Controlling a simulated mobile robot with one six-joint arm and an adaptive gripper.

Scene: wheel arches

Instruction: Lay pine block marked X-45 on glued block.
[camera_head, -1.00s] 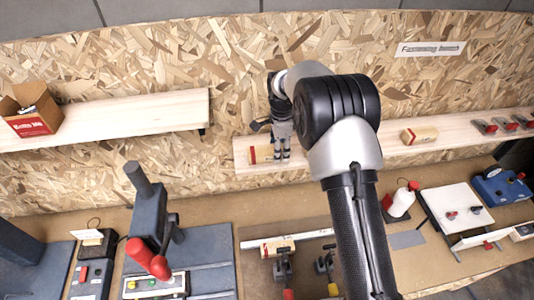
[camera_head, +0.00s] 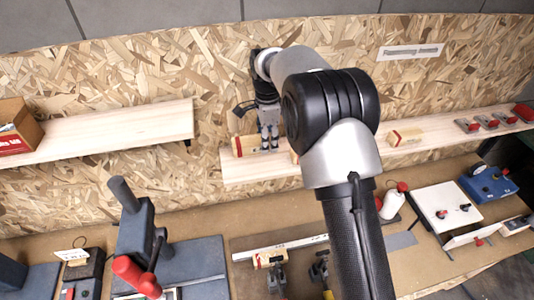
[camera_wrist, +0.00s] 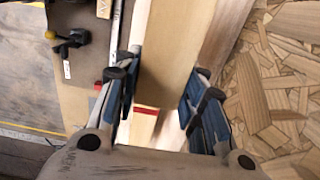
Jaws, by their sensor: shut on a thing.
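A pine block (camera_head: 245,146) with a red and white end band is held between the fingers of my gripper (camera_head: 269,147), just above the left end of the right-hand wall shelf. In the wrist view the block (camera_wrist: 168,55) fills the space between the blue-padded fingers (camera_wrist: 158,100). No X-45 mark is readable. Another wooden block (camera_head: 271,258) with a red band sits by a clamp on the bench below; it may be the glued block. My arm hides part of the bench beside it.
The right-hand shelf (camera_head: 232,174) also bears a similar block (camera_head: 404,137) and red-handled items (camera_head: 478,124). Part of another block (camera_head: 294,157) shows beside my arm. The bench has a grey machine (camera_head: 135,225), a white bottle (camera_head: 392,203) and a white board (camera_head: 444,207).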

